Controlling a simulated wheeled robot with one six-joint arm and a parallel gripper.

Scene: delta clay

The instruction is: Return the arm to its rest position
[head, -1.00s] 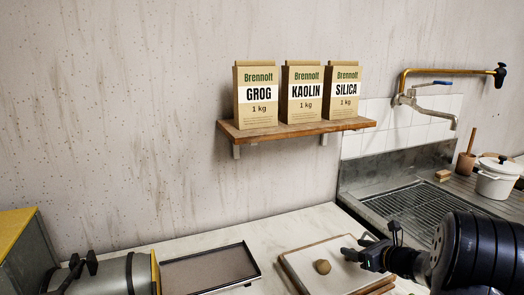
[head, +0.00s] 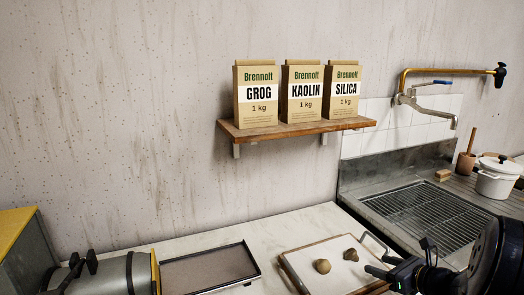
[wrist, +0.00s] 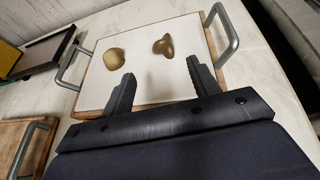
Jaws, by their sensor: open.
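My gripper (wrist: 163,88) is open and empty in the wrist view, its two dark fingers spread over the near part of a white-topped board with metal handles. In the head view my gripper (head: 376,262) is at the lower right, beside the right edge of the board (head: 300,266). Two brown clay lumps lie apart on the board: a rounded one (head: 323,266) at left and an uneven one (head: 351,254) at right. In the wrist view the rounded lump (wrist: 114,59) and the uneven lump (wrist: 164,46) lie beyond the fingertips.
A dark-rimmed tray (head: 210,270) lies left of the board. A sink with a grate (head: 425,210) and a white pot (head: 495,180) are at right. A wooden shelf (head: 300,129) holds three paper bags. Another wooden board (wrist: 20,140) shows at the wrist view's lower left.

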